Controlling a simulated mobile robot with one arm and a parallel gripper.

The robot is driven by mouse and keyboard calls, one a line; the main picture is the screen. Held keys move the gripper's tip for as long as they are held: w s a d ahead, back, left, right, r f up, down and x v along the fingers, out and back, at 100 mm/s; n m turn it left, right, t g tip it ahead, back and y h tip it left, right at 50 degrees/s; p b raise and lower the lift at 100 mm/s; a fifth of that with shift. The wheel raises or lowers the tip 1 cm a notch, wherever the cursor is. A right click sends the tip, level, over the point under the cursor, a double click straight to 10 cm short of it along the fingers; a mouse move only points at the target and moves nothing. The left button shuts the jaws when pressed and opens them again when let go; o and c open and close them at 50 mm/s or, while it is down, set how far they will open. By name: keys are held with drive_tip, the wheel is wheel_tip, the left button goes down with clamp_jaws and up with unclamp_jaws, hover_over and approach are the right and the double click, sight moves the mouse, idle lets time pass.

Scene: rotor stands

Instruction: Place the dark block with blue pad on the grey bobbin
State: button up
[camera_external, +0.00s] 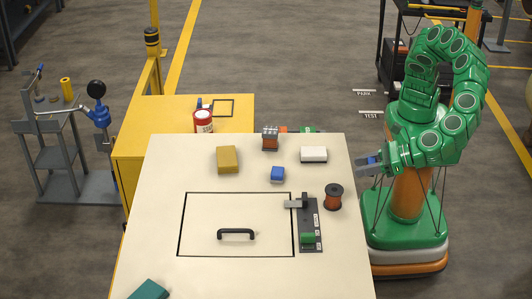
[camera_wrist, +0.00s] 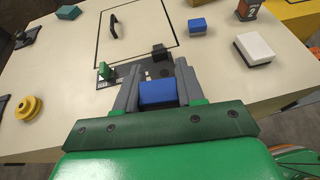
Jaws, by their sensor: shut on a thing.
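My gripper (camera_external: 370,163) is shut on the dark block with blue pad (camera_wrist: 157,93), with the blue face towards the wrist camera. In the external view the held block is small, at the right of the pale table. It is held beyond the table's right edge. A bobbin (camera_external: 333,196) with dark flanges and copper-brown winding stands upright on the table near that edge, below and left of my gripper in the picture. I cannot pick it out in the wrist view. A yellow bobbin (camera_wrist: 30,108) shows there at left. No plainly grey bobbin can be made out.
A dark fixture strip (camera_external: 311,222) with a green block lies beside the copper bobbin. A white block (camera_external: 313,154), blue block (camera_external: 277,174), ochre block (camera_external: 228,160) and upright numbered block (camera_external: 270,138) stand farther back. A black handle (camera_external: 236,234) lies inside an outlined panel.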

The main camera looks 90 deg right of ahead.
drive_tip(key=shift+s+d+r, duration=0.1)
drive_tip(key=shift+s+d, duration=0.05)
drive_tip(key=shift+d, duration=0.1)
drive_tip(key=w+d+r+m+g+h, duration=0.1)
drive_tip(key=w+d+r+m+h, duration=0.3)
drive_tip(key=d, duration=0.8)
drive_tip(key=w+d+r+m+g+h, duration=0.1)
drive_tip(key=w+d+g, duration=0.1)
drive_tip(key=w+d, duration=0.65)
drive_tip(key=w+d+r+m+g+h, duration=0.1)
drive_tip(key=w+d+r+m+h, duration=0.15)
drive_tip(key=d, duration=1.25)
hover_over(267, 128)
drive_tip(key=s, duration=0.1)
drive_tip(key=shift+h, duration=0.25)
drive_tip(key=f, duration=0.9)
drive_tip(key=shift+d, duration=0.25)
drive_tip(key=shift+w+a+f, duration=0.25)
drive_tip(key=shift+w+f, duration=0.3)
drive_tip(key=shift+f, duration=1.6)
drive_tip(key=shift+f, duration=0.15)
